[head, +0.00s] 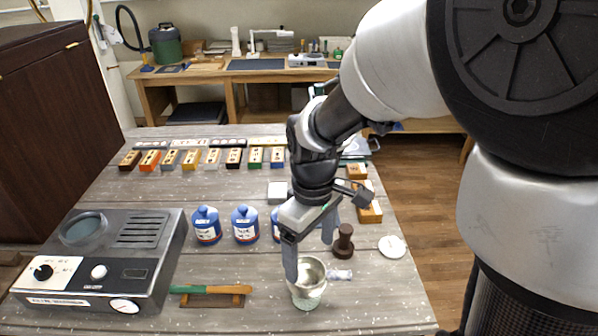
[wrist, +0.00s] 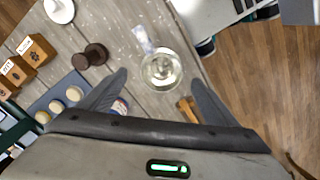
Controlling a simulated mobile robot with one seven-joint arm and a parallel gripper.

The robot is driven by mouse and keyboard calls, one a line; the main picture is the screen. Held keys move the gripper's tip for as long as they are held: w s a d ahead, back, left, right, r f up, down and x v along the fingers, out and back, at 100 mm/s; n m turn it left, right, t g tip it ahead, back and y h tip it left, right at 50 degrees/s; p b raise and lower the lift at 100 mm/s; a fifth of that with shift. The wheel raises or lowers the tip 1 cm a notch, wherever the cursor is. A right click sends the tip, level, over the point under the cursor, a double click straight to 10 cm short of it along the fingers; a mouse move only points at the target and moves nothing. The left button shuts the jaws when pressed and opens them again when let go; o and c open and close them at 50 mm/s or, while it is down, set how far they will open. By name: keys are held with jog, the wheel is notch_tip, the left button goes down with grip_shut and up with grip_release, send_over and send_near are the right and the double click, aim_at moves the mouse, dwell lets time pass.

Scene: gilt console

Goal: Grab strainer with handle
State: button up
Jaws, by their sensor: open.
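A round silvery cup-shaped vessel (head: 308,285), the likeliest strainer, stands upright near the front edge of the table. It also shows from above as a round pale bowl in the wrist view (wrist: 162,70); I cannot make out a mesh or a clear handle. My gripper (head: 309,245) is open and empty, pointing down above it. In the head view one finger overlaps the vessel's back rim. In the wrist view the bowl lies between the two spread fingertips (wrist: 160,79); contact cannot be told.
A crumpled clear item (head: 340,274) lies beside the vessel. A dark brown stamp-like piece (head: 343,242) and a white disc (head: 392,247) are to the right. A green-and-orange handled tool (head: 210,289) rests on wood at left.

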aim_at(308, 280)
notch_tip(308, 280, down, 9)
jog(key=shift+s+a+f, duration=0.1)
dwell(0.4)
jog(key=c, duration=1)
